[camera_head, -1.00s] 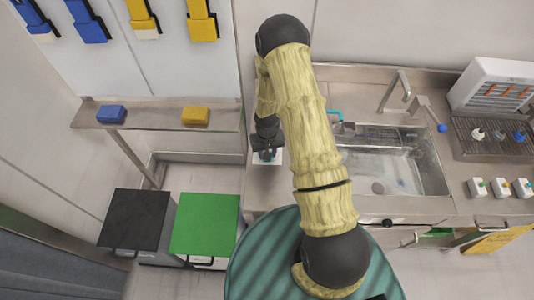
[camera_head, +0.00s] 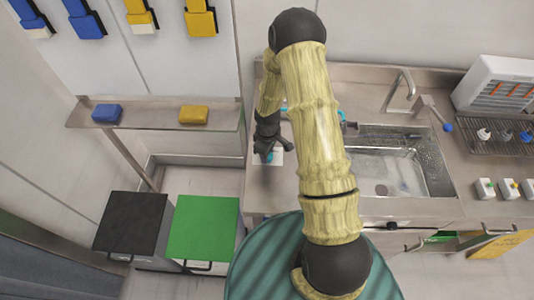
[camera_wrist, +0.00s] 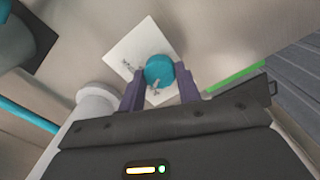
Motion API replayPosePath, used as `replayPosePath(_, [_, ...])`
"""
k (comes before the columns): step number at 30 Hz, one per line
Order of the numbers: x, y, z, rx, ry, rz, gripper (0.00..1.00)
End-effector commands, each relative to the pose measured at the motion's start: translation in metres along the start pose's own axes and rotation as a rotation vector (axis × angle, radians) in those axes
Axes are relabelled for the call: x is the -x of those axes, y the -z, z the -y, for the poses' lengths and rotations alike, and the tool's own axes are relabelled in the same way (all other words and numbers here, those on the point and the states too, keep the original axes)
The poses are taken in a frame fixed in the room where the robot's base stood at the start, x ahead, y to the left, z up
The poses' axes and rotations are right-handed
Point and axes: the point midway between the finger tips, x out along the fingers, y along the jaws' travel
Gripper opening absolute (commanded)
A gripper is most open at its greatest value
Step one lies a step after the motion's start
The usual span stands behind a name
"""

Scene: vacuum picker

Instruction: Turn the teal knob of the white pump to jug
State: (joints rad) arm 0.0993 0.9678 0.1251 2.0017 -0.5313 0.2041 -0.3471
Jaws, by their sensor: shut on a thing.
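The teal knob (camera_wrist: 160,72) sits on a white label plate (camera_wrist: 128,50) with small dark lettering too blurred to read. A small pale pointer sticks out at the knob's lower edge. My gripper (camera_wrist: 161,86) is shut on the knob, with one purple finger at its left and one at its right. A white rounded body (camera_wrist: 92,103), perhaps the pump, stands just left of the left finger. In the head view my gripper (camera_head: 266,153) points down at the white plate (camera_head: 277,157) on the counter, left of the sink. My arm hides most of the area behind it.
A steel sink (camera_head: 440,180) with a tap (camera_head: 403,88) lies to the right. Black (camera_head: 133,222) and green (camera_head: 203,228) bins stand at the lower left. A shelf (camera_head: 150,116) holds a blue and a yellow block. A teal tube (camera_wrist: 28,115) runs at left in the wrist view.

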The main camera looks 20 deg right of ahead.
Motion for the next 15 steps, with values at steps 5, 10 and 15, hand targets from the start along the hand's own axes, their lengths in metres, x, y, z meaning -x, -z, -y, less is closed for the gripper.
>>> replayPosePath(5, [0.0009, 0.0006, -0.0011, 0.100, -0.003, -0.002, 0.11])
replayPosePath(10, [0.0012, 0.0009, -0.0011, 0.152, -0.003, -0.003, 0.11])
replayPosePath(15, [0.0013, 0.0010, -0.0011, 0.169, -0.003, -0.003, 0.11])
